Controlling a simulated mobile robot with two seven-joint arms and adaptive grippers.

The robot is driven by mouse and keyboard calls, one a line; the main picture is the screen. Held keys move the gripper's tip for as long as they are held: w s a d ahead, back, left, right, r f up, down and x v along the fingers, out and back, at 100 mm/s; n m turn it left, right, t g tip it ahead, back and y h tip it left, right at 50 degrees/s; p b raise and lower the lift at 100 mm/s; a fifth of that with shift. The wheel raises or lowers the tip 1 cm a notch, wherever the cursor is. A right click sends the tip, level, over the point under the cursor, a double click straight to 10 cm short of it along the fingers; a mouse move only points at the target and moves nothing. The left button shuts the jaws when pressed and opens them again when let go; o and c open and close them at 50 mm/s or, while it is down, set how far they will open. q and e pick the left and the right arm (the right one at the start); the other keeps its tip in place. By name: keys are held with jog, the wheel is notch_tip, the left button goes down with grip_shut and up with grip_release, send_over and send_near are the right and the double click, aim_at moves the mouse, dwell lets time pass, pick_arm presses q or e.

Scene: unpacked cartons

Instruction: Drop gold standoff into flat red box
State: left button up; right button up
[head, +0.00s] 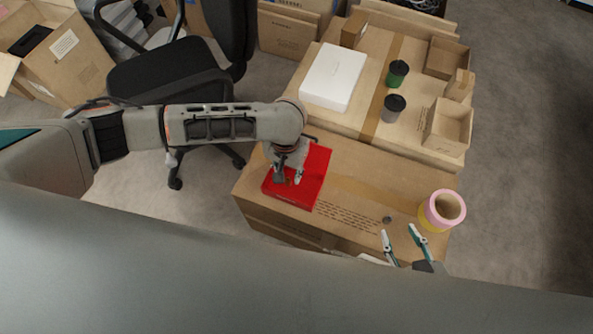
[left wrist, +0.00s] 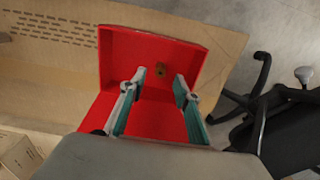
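The flat red box (head: 316,172) lies open on the large carton, and it fills the middle of the left wrist view (left wrist: 120,52). My left gripper (head: 288,180) is over the box with its fingers pointing down into it. In the left wrist view my left gripper (left wrist: 160,78) has its fingers apart. The small gold standoff (left wrist: 160,69) shows against the red inside of the box, between the fingertips in the picture, and touches neither finger. I cannot tell whether it rests on the box floor. My right gripper (head: 398,230) is open and empty near the carton's front right.
A pink and yellow tape roll (head: 426,214) and a small dark round piece (head: 387,219) are near my right gripper. Behind stand a white box (head: 333,76), two lidded cups (head: 394,106) and small open cartons (head: 448,126). A black chair (head: 165,80) stands left.

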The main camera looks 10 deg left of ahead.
pick_arm(q)
jog(key=shift+r, duration=0.1)
notch_tip(320, 180, up, 12)
dwell(0.7)
dwell(0.3)
